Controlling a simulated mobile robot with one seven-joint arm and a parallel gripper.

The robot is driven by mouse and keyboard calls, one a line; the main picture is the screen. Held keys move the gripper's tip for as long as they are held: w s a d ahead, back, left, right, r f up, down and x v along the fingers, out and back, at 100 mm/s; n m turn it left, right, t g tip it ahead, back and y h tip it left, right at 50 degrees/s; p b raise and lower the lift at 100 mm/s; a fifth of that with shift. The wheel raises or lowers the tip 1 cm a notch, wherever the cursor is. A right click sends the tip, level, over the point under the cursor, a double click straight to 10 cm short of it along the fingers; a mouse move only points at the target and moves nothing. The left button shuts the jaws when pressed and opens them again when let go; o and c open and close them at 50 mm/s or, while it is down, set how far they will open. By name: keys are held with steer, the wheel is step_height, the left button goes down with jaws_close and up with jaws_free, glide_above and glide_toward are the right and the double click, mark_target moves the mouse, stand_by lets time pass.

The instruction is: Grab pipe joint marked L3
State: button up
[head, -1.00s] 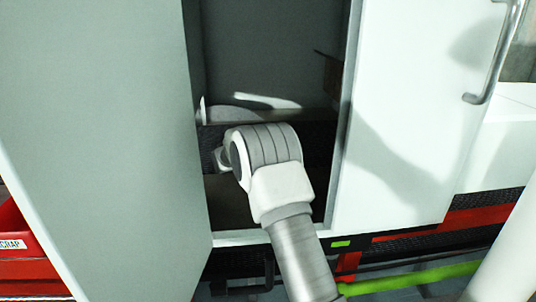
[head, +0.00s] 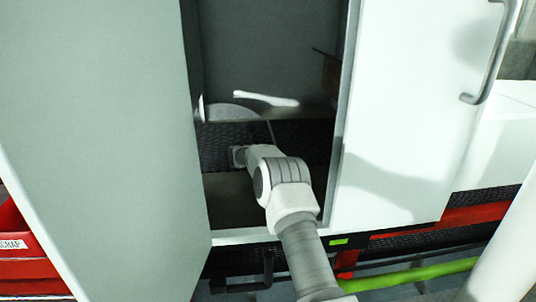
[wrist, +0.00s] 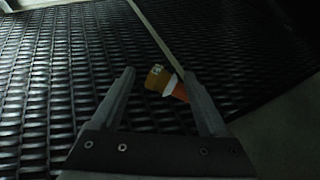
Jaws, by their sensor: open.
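In the wrist view a small pipe joint (wrist: 157,78), yellow-brown at one end, orange at the other with a white band between, lies on the dark mesh belt (wrist: 60,70). A small pale mark shows on its yellow end, too small to read. My gripper (wrist: 162,82) is open, its two fingers apart and empty. The joint appears between and beyond the fingertips, nearer the right finger, which seems to cover part of its orange end. In the head view my arm reaches into the cabinet opening; the joint is not visible there.
A white cabinet door (head: 100,130) stands at the left of the opening and a white panel with a handle (head: 405,110) at the right. A thin pale strip (wrist: 152,35) crosses the belt. A red scrap bin (head: 22,270) is outside at lower left.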

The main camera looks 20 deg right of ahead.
steer(key=shift+w+d+f, duration=0.1)
steer(key=shift+w+d, duration=0.1)
jaws_close()
stand_by(0.4)
